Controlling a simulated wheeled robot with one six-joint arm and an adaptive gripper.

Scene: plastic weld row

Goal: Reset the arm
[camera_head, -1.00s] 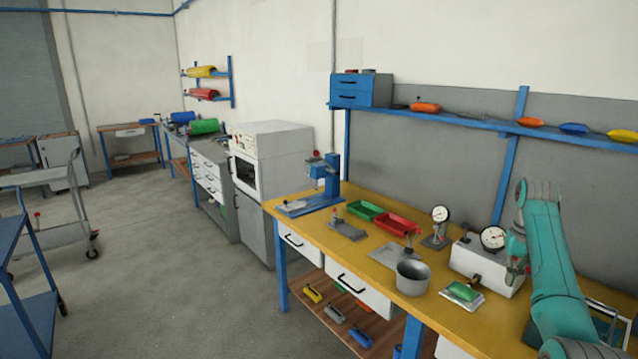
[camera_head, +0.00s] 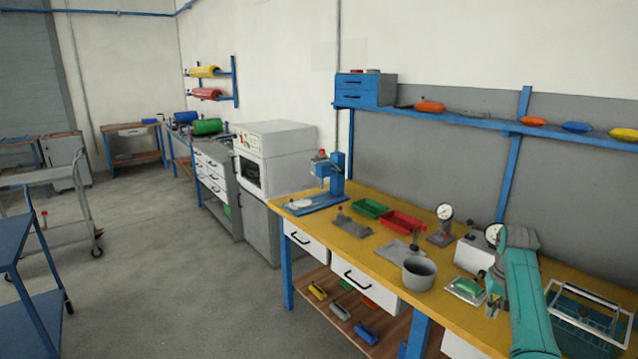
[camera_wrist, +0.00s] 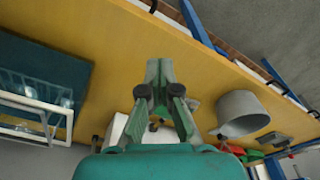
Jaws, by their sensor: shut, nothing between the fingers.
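My teal arm stands at the right of the head view, bent over the yellow workbench (camera_head: 352,203). My gripper (camera_head: 492,308) hangs low at the bench's front side, just right of a small plate with a green piece (camera_head: 467,287). In the wrist view my gripper (camera_wrist: 161,68) points out over the yellow bench top, its fingers together with nothing between them. In the head view the arm partly hides a white gauge box (camera_head: 472,256).
A grey pot (camera_head: 419,273) stands left of my gripper. Red (camera_head: 403,221) and green (camera_head: 370,208) trays, a dial gauge (camera_head: 444,212) and a blue press (camera_head: 337,175) stand farther left. A shelf (camera_head: 460,120) runs above.

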